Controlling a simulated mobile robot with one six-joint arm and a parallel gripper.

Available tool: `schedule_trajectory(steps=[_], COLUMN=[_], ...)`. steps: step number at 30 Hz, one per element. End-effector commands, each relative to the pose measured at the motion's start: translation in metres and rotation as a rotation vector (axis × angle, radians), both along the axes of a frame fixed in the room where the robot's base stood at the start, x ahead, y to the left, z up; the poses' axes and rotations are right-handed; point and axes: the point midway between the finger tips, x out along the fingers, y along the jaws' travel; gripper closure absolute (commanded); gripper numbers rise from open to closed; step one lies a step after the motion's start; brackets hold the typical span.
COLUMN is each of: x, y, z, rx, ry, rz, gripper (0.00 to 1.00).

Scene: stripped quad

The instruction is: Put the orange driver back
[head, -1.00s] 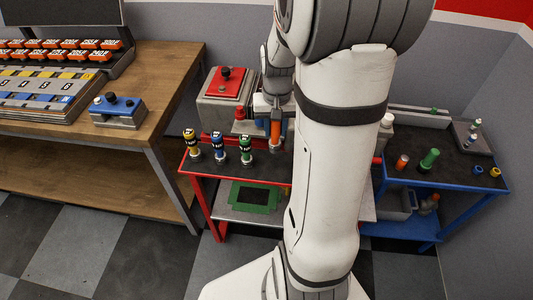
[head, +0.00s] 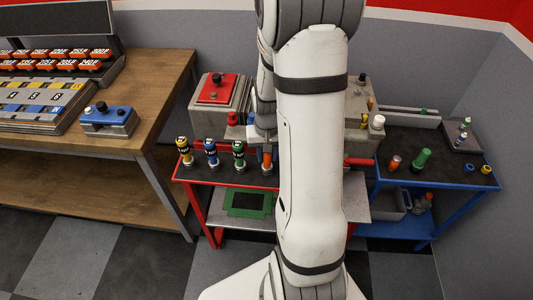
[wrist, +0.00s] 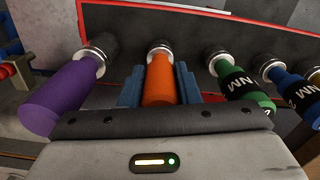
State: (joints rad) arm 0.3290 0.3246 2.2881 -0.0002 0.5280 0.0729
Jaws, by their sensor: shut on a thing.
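The orange driver (wrist: 158,82) is between the blue fingers of my gripper (wrist: 159,90), which is shut on its handle. Its far end meets a silver collar on the dark rack in the wrist view; whether it is fully seated is hidden. In the head view the orange driver (head: 267,157) is upright, about level with the green driver (head: 238,154) to its left. The green driver (wrist: 243,90) is to the right in the wrist view, and a purple driver (wrist: 62,98) is to the left. My arm hides part of the rack.
The blue driver (head: 211,153) and yellow driver (head: 184,150) stand farther left on the red-edged bench (head: 225,178). A grey box with a red top (head: 216,88) stands behind. A blue bench (head: 440,178) with small parts is at right.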

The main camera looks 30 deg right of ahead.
Motion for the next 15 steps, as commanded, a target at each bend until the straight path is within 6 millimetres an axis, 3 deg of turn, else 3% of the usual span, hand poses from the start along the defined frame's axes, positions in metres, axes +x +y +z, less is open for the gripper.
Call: schedule_trajectory(steps=[8, 15], x=[0.0000, 0.0001], y=[0.0003, 0.0006], z=[-0.0007, -0.0002], rx=[0.000, 0.000], ry=[0.000, 0.000], rz=[0.001, 0.001], gripper=[0.50, 0.49])
